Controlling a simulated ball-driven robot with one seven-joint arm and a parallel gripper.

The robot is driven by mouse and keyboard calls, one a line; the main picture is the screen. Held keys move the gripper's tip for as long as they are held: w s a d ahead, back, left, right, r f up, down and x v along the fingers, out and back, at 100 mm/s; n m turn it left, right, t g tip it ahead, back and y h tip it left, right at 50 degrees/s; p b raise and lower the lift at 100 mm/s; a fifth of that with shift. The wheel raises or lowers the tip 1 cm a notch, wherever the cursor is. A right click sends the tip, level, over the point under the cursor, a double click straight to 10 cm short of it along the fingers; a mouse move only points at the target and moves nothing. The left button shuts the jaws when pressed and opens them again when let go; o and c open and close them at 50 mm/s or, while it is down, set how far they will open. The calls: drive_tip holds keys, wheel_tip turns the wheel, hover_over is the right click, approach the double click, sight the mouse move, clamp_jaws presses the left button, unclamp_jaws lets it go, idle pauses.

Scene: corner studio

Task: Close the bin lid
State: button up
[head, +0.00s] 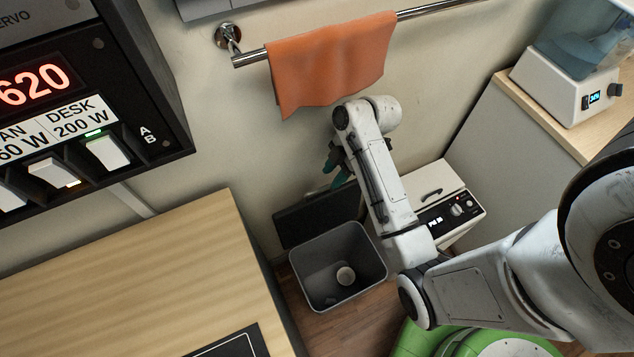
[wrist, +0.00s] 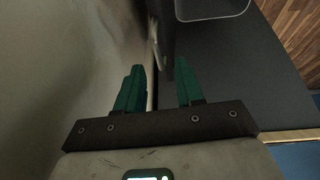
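The grey bin (head: 322,258) stands open on the floor in the head view. Its dark lid (head: 300,222) is raised, leaning back close to the wall behind the bin. In the wrist view, the bin's rim (wrist: 212,18) shows at the top and the dark lid (wrist: 235,75) fills much of the right side. My gripper (head: 334,168) is at the lid's upper edge, partly hidden by my arm. In the wrist view my gripper (wrist: 158,62) has its teal fingers apart, one towards the wall and one towards the lid. I cannot tell whether either touches the lid.
A pale round object (head: 345,276) lies in the bin. A white appliance (head: 443,200) stands right of it. A wooden desk (head: 150,275) is to the left. An orange towel (head: 325,60) hangs on a rail above. The wall (wrist: 65,60) is close beside my gripper.

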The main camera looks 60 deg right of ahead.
sight(314, 191)
drive_tip(key=shift+w+a+f, duration=0.2)
drive_tip(key=shift+w+a, duration=0.35)
drive_tip(key=shift+a, duration=0.05)
drive_tip(key=shift+w+a+f, duration=0.15)
drive_tip(key=shift+w+a, duration=0.35)
drive_tip(key=shift+a, duration=0.05)
drive_tip(key=x, duration=0.2)
drive_tip(key=shift+w+f, duration=0.1)
drive_tip(key=shift+f, duration=0.2)
drive_tip(key=shift+x, duration=0.8)
clamp_jaws()
